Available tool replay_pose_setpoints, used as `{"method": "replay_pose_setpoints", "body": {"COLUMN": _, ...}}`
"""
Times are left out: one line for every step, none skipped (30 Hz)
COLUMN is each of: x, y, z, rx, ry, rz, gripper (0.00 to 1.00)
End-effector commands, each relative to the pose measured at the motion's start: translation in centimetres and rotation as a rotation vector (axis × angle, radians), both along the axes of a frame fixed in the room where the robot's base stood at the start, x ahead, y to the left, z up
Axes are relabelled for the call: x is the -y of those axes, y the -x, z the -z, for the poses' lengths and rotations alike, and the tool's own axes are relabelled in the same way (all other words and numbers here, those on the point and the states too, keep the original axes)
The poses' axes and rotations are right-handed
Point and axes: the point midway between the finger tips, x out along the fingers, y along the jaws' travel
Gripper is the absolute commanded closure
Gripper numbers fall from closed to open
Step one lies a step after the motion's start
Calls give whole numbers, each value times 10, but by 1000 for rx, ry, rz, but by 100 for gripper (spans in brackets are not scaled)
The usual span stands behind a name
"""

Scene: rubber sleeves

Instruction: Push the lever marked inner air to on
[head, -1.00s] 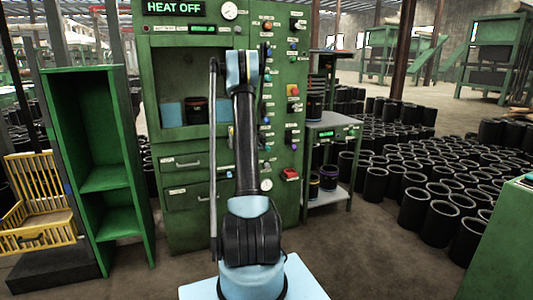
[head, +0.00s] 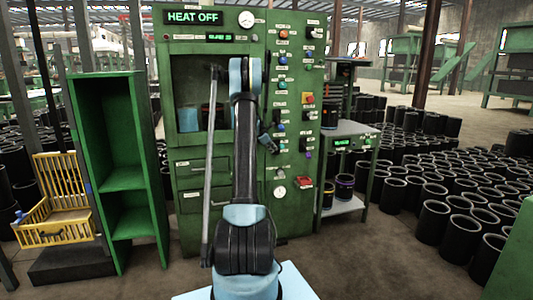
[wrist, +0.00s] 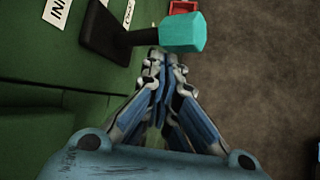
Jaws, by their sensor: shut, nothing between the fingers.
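In the wrist view, a lever with a teal knob (wrist: 182,33) on a black stem and dark base plate (wrist: 103,32) sticks out from a green panel. My gripper (wrist: 158,62) is shut and empty. Its fingertips are just below the stem and knob in the picture; I cannot tell whether they touch. In the head view, my arm stands before the green control cabinet (head: 222,168) and hides part of it.
The cabinet carries several knobs and a "HEAT OFF" display (head: 193,18). A green shelf (head: 112,180) and yellow basket (head: 55,232) stand left. A small side table (head: 347,130) and many black sleeves (head: 433,220) are on the right. Bare floor lies between.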

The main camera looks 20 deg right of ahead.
Motion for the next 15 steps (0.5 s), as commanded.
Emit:
{"method": "replay_pose_setpoints", "body": {"x": 1, "y": 0, "z": 0, "rx": 1, "ry": 0, "rz": 1, "gripper": 100}}
{"method": "replay_pose_setpoints", "body": {"x": 1, "y": 0, "z": 0, "rx": 1, "ry": 0, "rz": 1, "gripper": 100}}
{"method": "replay_pose_setpoints", "body": {"x": 1, "y": 1, "z": 0, "rx": 1, "ry": 0, "rz": 2, "gripper": 100}}
{"method": "replay_pose_setpoints", "body": {"x": 2, "y": 1, "z": 0, "rx": 1, "ry": 0, "rz": 2, "gripper": 100}}
{"method": "replay_pose_setpoints", "body": {"x": 2, "y": 1, "z": 0, "rx": 1, "ry": 1, "rz": 2, "gripper": 100}}
{"method": "replay_pose_setpoints", "body": {"x": 2, "y": 1, "z": -1, "rx": 2, "ry": 0, "rz": 3, "gripper": 100}}
{"method": "replay_pose_setpoints", "body": {"x": 3, "y": 1, "z": -2, "rx": 2, "ry": 0, "rz": 3, "gripper": 100}}
{"method": "replay_pose_setpoints", "body": {"x": 3, "y": 1, "z": -3, "rx": 2, "ry": 0, "rz": 3, "gripper": 100}}
{"method": "replay_pose_setpoints", "body": {"x": 3, "y": 1, "z": -4, "rx": 2, "ry": 0, "rz": 3, "gripper": 100}}
{"method": "replay_pose_setpoints", "body": {"x": 3, "y": 1, "z": -5, "rx": 2, "ry": 0, "rz": 3, "gripper": 100}}
{"method": "replay_pose_setpoints", "body": {"x": 3, "y": 1, "z": -6, "rx": 2, "ry": 0, "rz": 4, "gripper": 100}}
{"method": "replay_pose_setpoints", "body": {"x": 3, "y": 1, "z": -8, "rx": 2, "ry": 0, "rz": 4, "gripper": 100}}
{"method": "replay_pose_setpoints", "body": {"x": 3, "y": 2, "z": -9, "rx": 2, "ry": 0, "rz": 4, "gripper": 100}}
{"method": "replay_pose_setpoints", "body": {"x": 3, "y": 2, "z": -10, "rx": 2, "ry": 0, "rz": 4, "gripper": 100}}
{"method": "replay_pose_setpoints", "body": {"x": 4, "y": 2, "z": -12, "rx": 2, "ry": 0, "rz": 4, "gripper": 100}}
